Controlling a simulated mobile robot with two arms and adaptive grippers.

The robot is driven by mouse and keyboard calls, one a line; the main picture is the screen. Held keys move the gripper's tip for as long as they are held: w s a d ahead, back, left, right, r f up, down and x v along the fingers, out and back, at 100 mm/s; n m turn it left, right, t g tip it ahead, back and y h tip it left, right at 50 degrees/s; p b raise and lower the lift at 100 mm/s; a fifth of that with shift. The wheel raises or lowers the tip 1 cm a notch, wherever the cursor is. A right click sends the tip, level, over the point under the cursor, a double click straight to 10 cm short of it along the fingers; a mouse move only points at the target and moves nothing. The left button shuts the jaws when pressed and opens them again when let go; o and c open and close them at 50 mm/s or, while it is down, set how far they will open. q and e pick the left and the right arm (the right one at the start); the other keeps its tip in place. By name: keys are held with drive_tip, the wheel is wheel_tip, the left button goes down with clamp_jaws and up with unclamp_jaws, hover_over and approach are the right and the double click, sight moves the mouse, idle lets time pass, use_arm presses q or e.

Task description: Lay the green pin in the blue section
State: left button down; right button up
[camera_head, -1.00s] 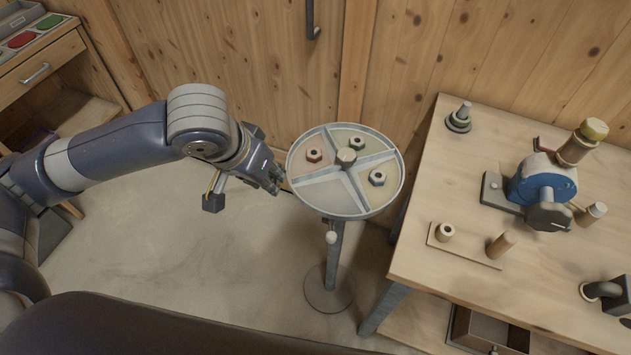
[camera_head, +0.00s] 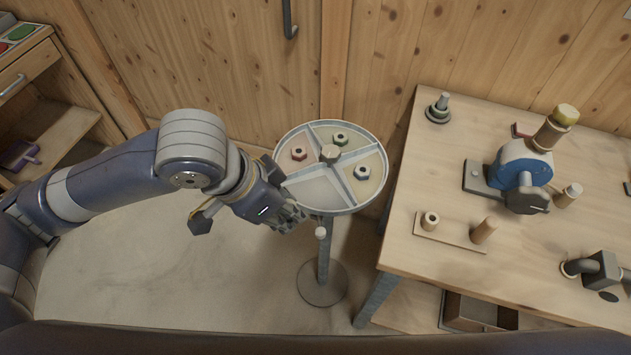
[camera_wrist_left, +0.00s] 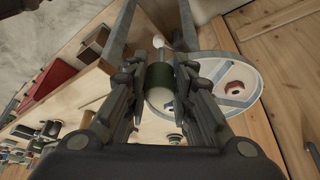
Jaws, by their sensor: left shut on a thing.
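The round, divided tray (camera_head: 318,194) stands on a post. A blue-marked nut (camera_head: 361,172) lies in its right section, a red-marked nut (camera_head: 299,153) in the left section and a green-marked nut (camera_head: 340,138) in the back section. The front section is bare. My left gripper (camera_head: 292,222) is at the tray's front-left rim. In the left wrist view the gripper (camera_wrist_left: 159,78) is shut on the green pin (camera_wrist_left: 159,75), a short cylinder with a dark green band and a pale end. The head view hides the pin. My right gripper is not in view.
A lever with a white knob (camera_head: 320,232) hangs below the tray. A wooden workbench (camera_head: 400,257) stands to the right, with a blue machine (camera_head: 523,170) and several pegs on it. A wooden wall (camera_head: 220,60) is behind the tray.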

use_arm(q)
drive_tip(key=w+d, duration=0.1)
drive_tip(key=w, duration=0.2)
drive_tip(key=w+d+p, duration=0.1)
drive_tip(key=w+d, duration=0.1)
drive_tip(key=w, duration=0.2)
drive_tip(key=w+d+f+p, duration=0.1)
drive_tip(key=w+d, duration=0.1)
drive_tip(key=w, duration=0.1)
drive_tip(key=shift+w, duration=0.25)
wheel_tip(320, 180, down, 3)
drive_tip(key=shift+s+r+p, duration=0.1)
drive_tip(key=shift+r+p, duration=0.05)
drive_tip(key=shift+p, duration=0.3)
drive_tip(key=shift+f, duration=0.3)
drive_tip(key=c, duration=1.4)
unclamp_jaws()
drive_tip(key=shift+f, duration=0.1)
drive_tip(key=shift+o, duration=0.2)
